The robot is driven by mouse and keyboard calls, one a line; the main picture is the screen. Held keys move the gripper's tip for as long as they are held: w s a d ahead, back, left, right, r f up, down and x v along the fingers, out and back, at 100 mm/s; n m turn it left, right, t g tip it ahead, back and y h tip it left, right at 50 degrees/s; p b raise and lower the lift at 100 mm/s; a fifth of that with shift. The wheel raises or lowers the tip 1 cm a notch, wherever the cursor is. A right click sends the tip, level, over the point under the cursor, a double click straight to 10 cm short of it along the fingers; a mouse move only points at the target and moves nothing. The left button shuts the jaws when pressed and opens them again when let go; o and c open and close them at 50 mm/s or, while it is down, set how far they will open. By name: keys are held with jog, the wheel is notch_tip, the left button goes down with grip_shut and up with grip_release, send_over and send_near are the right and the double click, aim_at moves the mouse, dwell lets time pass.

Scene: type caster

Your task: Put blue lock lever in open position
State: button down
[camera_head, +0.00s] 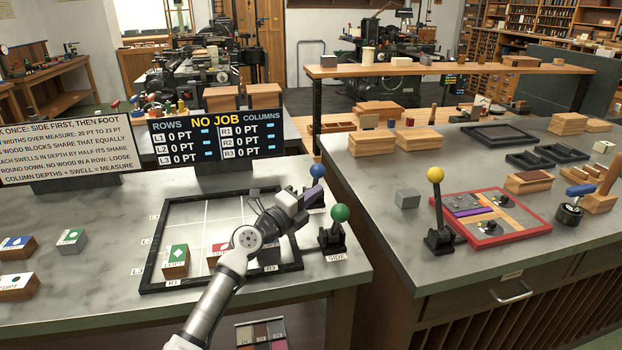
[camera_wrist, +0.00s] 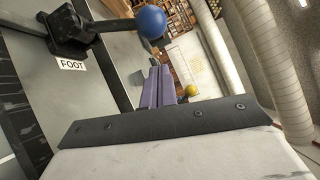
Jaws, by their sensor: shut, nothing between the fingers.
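The blue lock lever (camera_head: 317,171) stands at the back right corner of the black frame, its blue ball on top and its dark base partly hidden behind my gripper. In the wrist view the blue ball (camera_wrist: 151,22) sits on a dark rod rising from a black base next to a label reading FOOT. My gripper (camera_head: 315,194) is just in front of and below the blue ball in the head view. Its purple fingers (camera_wrist: 158,88) are shut and empty. In the wrist view they are apart from the ball, but the depth gap is hard to tell.
A green-ball lever (camera_head: 340,213) labelled SIDE stands close to the right of my arm. The black frame (camera_head: 160,245) holds blocks, including a green-marked one (camera_head: 176,260). A yellow-ball lever (camera_head: 436,175) stands on the right counter. A display board (camera_head: 218,138) stands behind the frame.

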aim_at(321, 175)
jog(key=w, duration=0.3)
jog(key=shift+w+a+r+p, duration=0.15)
jog(key=shift+a+r+p, duration=0.15)
jog(key=shift+r, duration=0.1)
jog(key=shift+w+r, duration=0.15)
